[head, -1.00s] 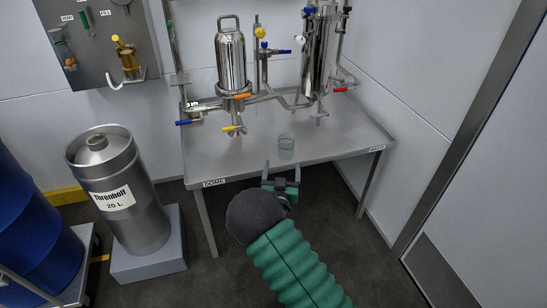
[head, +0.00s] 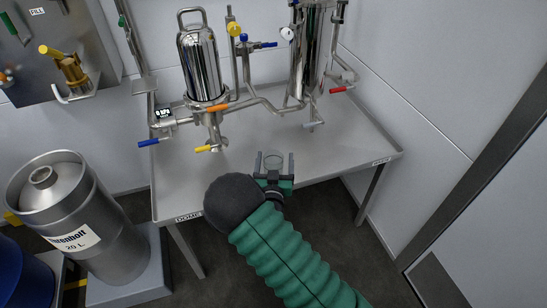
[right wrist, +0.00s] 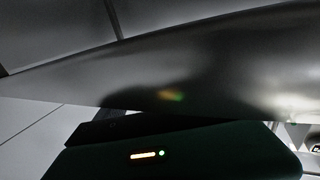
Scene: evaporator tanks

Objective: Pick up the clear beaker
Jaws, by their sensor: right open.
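The clear beaker (head: 273,156) stands upright on the steel table (head: 340,150), close to its front edge in the head view. My right gripper (head: 274,163) is open, and its two dark fingers point toward the table's back. The beaker shows between and just beyond the fingertips. I cannot tell whether the fingers touch it. The gripper's palm hides part of the beaker's lower side. The beaker cannot be made out in the right wrist view, where a broad grey surface (right wrist: 200,65) fills the middle. My left gripper is not in view.
A shiny steel vessel (head: 202,62) and a taller cylinder (head: 312,50) stand behind the beaker, with pipes and coloured valve handles. A steel keg (head: 85,215) stands left of the table. The tabletop right of the beaker is clear.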

